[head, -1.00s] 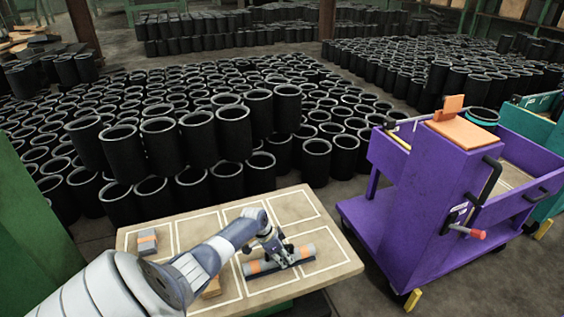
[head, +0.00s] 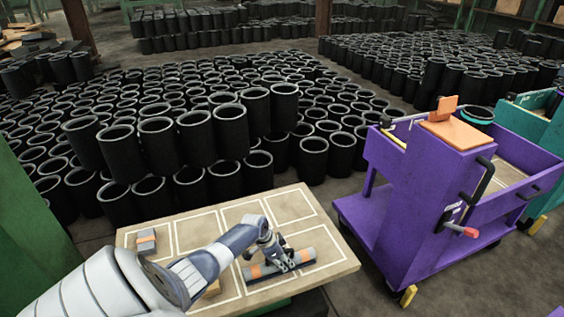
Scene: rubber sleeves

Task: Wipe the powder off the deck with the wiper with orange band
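The wiper with orange band (head: 304,256) lies on the light wooden table (head: 335,268). It is a grey bar with an orange band near its left end and a dark strip along its lower edge. My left gripper (head: 284,264) reaches down to the middle of the wiper, its dark fingers against or around the bar. Its fingertips are small here, and I cannot tell whether they are closed on it. I cannot make out any powder, and I cannot tell which surface is the deck. My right gripper is not in view.
A grey block with an orange band (head: 146,241) lies at the table's left. A tan block (head: 212,289) is partly hidden by my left arm. A purple cart (head: 425,205) with an orange top and black handles stands at right. Many black sleeves (head: 230,130) fill the floor behind.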

